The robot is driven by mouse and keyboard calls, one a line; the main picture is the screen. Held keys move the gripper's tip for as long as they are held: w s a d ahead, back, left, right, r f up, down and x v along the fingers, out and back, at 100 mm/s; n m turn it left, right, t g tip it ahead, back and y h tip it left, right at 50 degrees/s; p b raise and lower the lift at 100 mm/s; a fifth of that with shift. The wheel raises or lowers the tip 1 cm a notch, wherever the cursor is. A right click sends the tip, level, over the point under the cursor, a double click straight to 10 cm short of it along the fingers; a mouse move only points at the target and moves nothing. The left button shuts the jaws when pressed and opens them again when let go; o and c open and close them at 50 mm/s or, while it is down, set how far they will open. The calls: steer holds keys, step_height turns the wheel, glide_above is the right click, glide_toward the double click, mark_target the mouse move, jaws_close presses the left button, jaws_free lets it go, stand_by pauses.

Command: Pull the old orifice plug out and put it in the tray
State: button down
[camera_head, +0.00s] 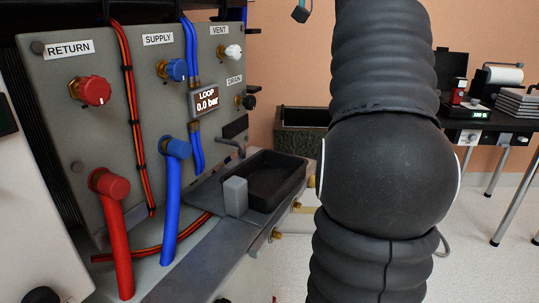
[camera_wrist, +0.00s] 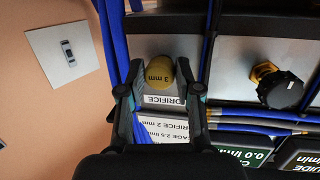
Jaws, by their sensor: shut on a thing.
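The orifice plug (camera_wrist: 160,72) is a short yellow-brass cylinder marked "3 mm" in the wrist view. It lies between the two fingertips of my gripper (camera_wrist: 160,70), which is shut on it. A white label reading "ORIFICE" is right by it, upside down, on a grey panel. I cannot tell how deep the plug sits in the panel. The black tray (camera_head: 272,178) stands on the grey ledge in the head view and looks empty. My gripper and the plug do not show in the head view, where my arm fills the middle right.
A grey block (camera_head: 235,196) stands at the tray's near edge. Blue hoses (camera_wrist: 212,50) run close by the fingers. A black knob on a brass fitting (camera_wrist: 278,86) is to the right. The panel carries red (camera_head: 92,91) and blue (camera_head: 175,70) valves; its display reads 0.0 bar.

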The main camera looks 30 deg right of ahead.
steer(key=s+d+b, duration=0.1)
steer(key=s+d, duration=0.2)
steer(key=s, duration=0.2)
steer(key=shift+s+d, duration=0.25)
steer(key=shift+d, duration=0.1)
stand_by(0.5)
steer(key=shift+f, duration=0.1)
